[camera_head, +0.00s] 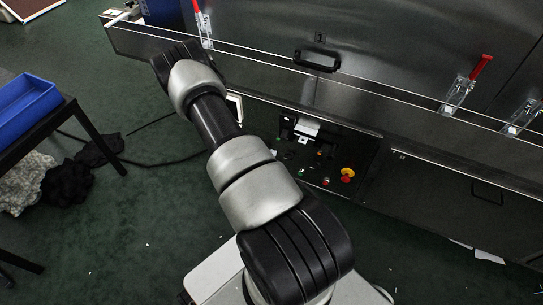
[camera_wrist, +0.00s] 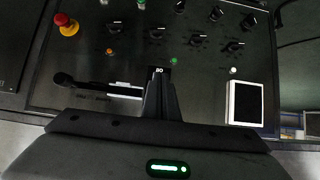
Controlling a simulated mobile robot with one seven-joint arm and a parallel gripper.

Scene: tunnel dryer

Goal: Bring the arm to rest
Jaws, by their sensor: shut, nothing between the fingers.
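My arm (camera_head: 245,170) reaches from the bottom middle of the head view up and left, and its far end is in front of the dryer's steel side. In that view my gripper's fingers are hidden behind the arm. In the wrist view my gripper (camera_wrist: 159,82) is shut and empty, its dark fingers together. It points toward the control panel (camera_wrist: 120,55); whether the fingertips touch anything there I cannot tell.
Red-handled clamps (camera_head: 482,66) line the dryer (camera_head: 250,75). A blue bin (camera_head: 27,100) stands on a table at left. Cables cross the green floor (camera_head: 130,215).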

